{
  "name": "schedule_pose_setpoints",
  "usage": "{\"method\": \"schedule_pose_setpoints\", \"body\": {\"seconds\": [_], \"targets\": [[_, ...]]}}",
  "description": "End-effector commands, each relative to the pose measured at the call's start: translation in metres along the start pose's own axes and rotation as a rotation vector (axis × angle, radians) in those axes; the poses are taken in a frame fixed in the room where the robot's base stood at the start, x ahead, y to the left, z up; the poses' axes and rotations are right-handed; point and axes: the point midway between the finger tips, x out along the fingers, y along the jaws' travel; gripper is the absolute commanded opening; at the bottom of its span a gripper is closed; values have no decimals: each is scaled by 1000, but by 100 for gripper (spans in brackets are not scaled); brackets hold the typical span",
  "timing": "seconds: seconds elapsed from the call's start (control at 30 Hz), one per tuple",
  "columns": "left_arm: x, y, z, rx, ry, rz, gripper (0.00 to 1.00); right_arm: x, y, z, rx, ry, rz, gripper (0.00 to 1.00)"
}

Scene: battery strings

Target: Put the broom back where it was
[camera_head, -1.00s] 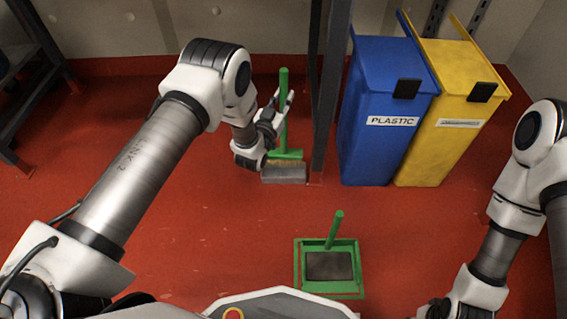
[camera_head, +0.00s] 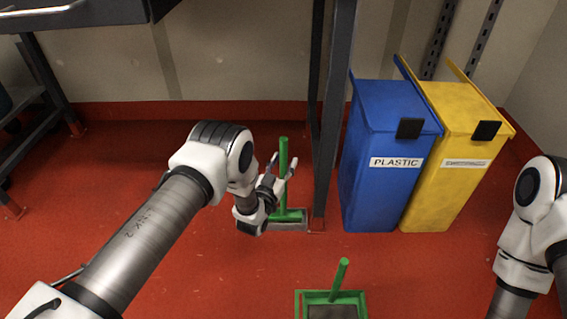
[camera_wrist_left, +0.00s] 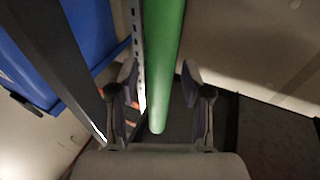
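The broom has a green handle (camera_head: 283,160) and a green head (camera_head: 291,214). It stands upright at a grey block-like base (camera_head: 288,227) on the red floor, beside a dark post. Its bristles do not show now. My left gripper (camera_head: 281,172) is at the handle with its fingers spread. In the left wrist view the handle (camera_wrist_left: 164,60) runs between the two open fingers (camera_wrist_left: 160,90), and gaps show beside it. My right gripper is out of view; only part of that arm shows at the right.
A dark post (camera_head: 325,130) stands just right of the broom. A blue plastic bin (camera_head: 382,180) and a yellow bin (camera_head: 440,185) stand farther right. A green-framed tray with an upright green handle (camera_head: 340,278) is at the bottom. Open red floor lies to the left.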

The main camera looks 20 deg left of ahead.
Motion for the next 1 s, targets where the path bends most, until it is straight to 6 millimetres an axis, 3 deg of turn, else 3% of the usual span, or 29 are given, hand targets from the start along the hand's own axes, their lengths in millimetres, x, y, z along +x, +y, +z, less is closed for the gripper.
{"method": "schedule_pose_setpoints", "body": {"seconds": [0.27, 0.7, 0.83, 1.0], "targets": [[-4, 0, -4, 0, -2, 0, 48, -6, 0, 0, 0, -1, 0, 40], [-104, 0, -6, -1, -3, 0, 48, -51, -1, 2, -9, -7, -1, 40], [-118, 0, -4, 0, -1, 0, 48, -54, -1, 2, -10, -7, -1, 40], [-120, 0, -2, 0, -5, 0, 48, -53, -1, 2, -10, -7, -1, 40]]}}
